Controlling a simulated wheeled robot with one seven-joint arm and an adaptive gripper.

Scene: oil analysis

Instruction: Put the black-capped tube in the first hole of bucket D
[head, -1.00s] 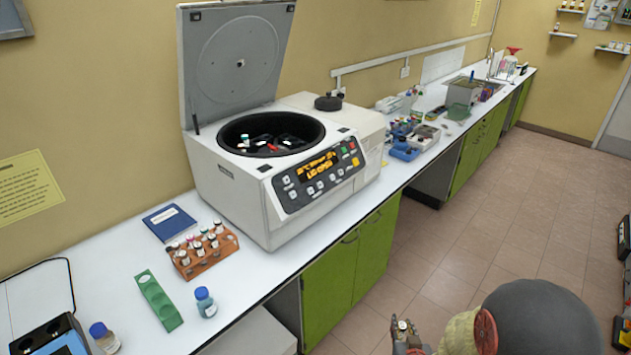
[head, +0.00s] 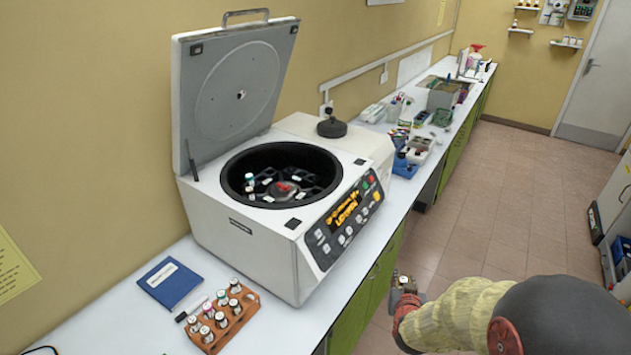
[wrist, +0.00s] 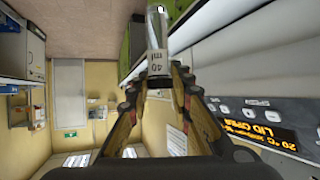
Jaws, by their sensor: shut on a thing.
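My gripper (head: 404,285) is at the lower right of the head view, in front of the bench and away from the centrifuge. In the wrist view my gripper (wrist: 157,80) is shut on a clear tube (wrist: 157,30) marked 40 ml. The letters on the buckets are too small to read, so I cannot tell which is D.
An orange rack (head: 240,318) of several capped vials and a blue book (head: 171,283) lie left of the centrifuge. Blue trays (head: 405,168) and other lab items stand on the bench beyond it. The floor (head: 500,190) to the right is clear.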

